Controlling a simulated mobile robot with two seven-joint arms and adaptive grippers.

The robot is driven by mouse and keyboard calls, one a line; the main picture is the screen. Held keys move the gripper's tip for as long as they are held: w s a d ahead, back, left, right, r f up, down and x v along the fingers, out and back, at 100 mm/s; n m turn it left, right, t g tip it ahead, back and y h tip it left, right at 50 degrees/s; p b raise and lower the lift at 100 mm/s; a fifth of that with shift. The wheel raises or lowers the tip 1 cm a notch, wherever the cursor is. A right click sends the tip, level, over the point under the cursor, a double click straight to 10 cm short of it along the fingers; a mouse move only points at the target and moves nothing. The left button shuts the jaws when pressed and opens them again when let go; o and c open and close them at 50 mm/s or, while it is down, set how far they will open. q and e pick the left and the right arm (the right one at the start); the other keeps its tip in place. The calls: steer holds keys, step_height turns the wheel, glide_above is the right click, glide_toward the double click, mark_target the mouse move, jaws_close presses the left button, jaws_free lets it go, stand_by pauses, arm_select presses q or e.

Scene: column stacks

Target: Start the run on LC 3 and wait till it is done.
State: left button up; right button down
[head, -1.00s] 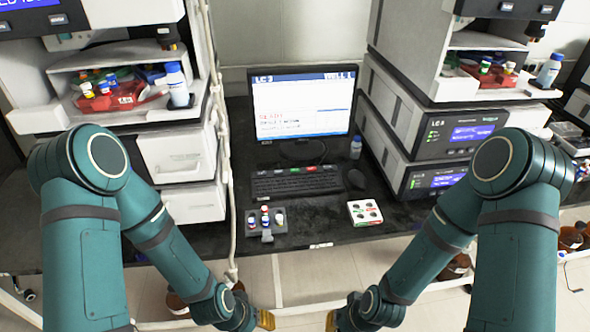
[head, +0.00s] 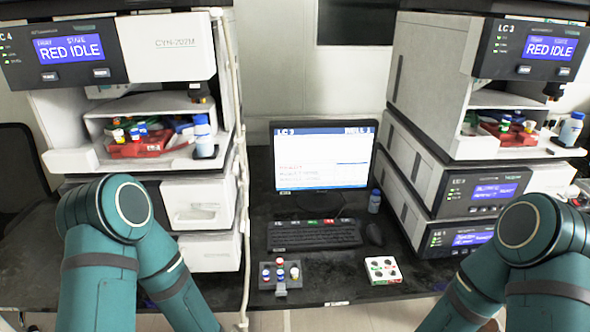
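The LC 3 stack (head: 440,90) stands on the right of the bench. Its top module's display (head: 550,47) reads "RED IDLE", with buttons below it. Its open bay holds a red tray (head: 508,134) with several capped vials, and a bottle (head: 570,130) stands beside it. The monitor (head: 322,160) in the middle is headed "LC 3"; its smaller text is too small to read. A black keyboard (head: 315,235) with a few coloured keys and a mouse (head: 373,235) lie in front of it. Both my arms show at the lower edge, but neither gripper is in the picture.
The LC 4 stack (head: 150,60) at left also reads "RED IDLE". A small vial rack (head: 292,283) and a white box (head: 398,264) with dark round spots lie near the bench's front edge. A small bottle (head: 375,200) stands right of the monitor.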

arm_select(q)
jaws_close()
steer(key=c, duration=0.5)
jaws_free()
